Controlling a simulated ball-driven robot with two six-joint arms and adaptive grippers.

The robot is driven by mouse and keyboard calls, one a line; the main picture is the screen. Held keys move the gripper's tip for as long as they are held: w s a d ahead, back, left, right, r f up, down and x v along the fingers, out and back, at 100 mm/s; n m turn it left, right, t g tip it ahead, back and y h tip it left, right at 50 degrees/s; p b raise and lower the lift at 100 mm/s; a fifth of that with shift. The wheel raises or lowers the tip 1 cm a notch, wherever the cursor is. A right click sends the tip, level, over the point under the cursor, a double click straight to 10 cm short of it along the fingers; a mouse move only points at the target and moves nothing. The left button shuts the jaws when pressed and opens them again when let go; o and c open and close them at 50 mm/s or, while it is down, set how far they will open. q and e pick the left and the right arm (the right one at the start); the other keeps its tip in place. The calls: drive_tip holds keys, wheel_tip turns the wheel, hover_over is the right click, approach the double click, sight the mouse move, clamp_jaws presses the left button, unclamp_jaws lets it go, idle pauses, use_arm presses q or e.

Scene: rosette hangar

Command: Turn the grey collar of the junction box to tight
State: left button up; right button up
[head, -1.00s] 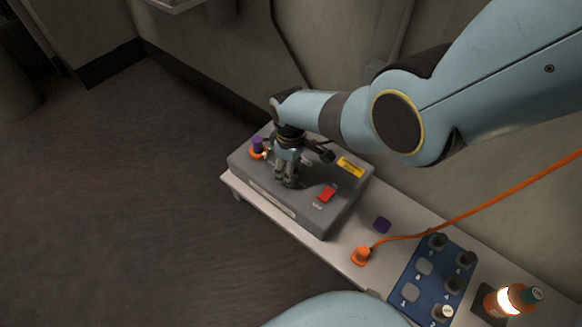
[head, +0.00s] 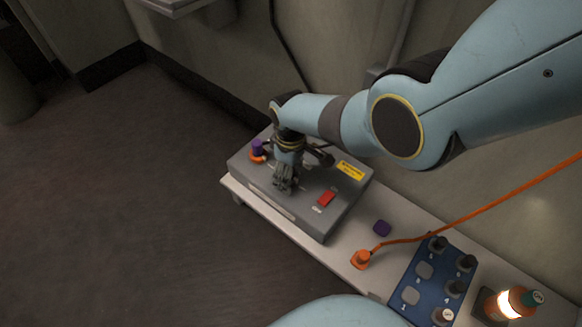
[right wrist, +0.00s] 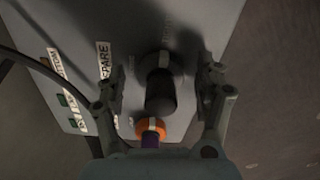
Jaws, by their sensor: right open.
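The grey junction box (head: 330,221) lies on a pale bench. My right gripper (head: 284,184) is over its top, pointing down. In the right wrist view my right gripper (right wrist: 161,98) is open, one finger on each side of a dark cylindrical fitting (right wrist: 160,94). A broader dark grey collar (right wrist: 153,62) shows at that fitting's base, in shadow. I cannot tell whether the fingers touch it. In the head view the gripper hides the collar. My left gripper is not in view.
An orange ring (head: 257,157) with a purple cap (head: 257,146) stands left of the gripper. The box has a red switch (head: 327,198).

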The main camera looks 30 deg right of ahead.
wheel_tip(320, 180, up, 12)
idle(0.6)
drive_tip(key=shift+s+f, duration=0.1)
